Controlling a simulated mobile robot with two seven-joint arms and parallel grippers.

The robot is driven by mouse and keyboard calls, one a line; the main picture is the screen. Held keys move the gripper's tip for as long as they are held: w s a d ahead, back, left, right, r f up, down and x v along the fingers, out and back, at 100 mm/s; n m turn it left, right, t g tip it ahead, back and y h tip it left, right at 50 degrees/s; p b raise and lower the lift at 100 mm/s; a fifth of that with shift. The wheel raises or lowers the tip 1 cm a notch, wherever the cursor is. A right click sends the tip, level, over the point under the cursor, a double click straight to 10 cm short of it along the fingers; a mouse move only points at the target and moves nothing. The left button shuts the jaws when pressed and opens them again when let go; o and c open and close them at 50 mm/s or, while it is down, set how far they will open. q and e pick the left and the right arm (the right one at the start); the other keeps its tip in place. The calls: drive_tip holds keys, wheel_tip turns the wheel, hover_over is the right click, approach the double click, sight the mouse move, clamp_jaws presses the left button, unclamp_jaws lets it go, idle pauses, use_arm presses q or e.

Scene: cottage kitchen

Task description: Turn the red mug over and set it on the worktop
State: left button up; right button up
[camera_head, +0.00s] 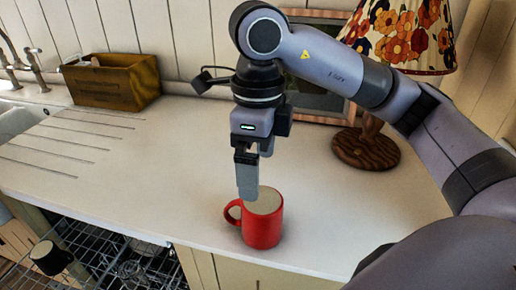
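The red mug (262,226) is near the front edge of the worktop (165,195), with its handle to the left. A pale cream round surface shows at its top; it looks like the inside of an upright mug, but I cannot be sure. My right gripper (248,194) points down at the mug's left upper rim, its fingertips overlapping the rim in the picture. The fingers are seen nearly edge-on, so I cannot tell whether they are open, shut or touching the mug. My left gripper is not in view.
A lamp with a wooden base (366,149) stands at the back right, before a dark framed object (320,100). A wooden box (112,82) and a tap (22,66) are at the back left. Below the front edge is an open dish rack (110,262) with a dark mug (50,257).

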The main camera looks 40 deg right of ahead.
drive_tip(key=shift+r, duration=0.75)
drive_tip(key=shift+s, duration=0.1)
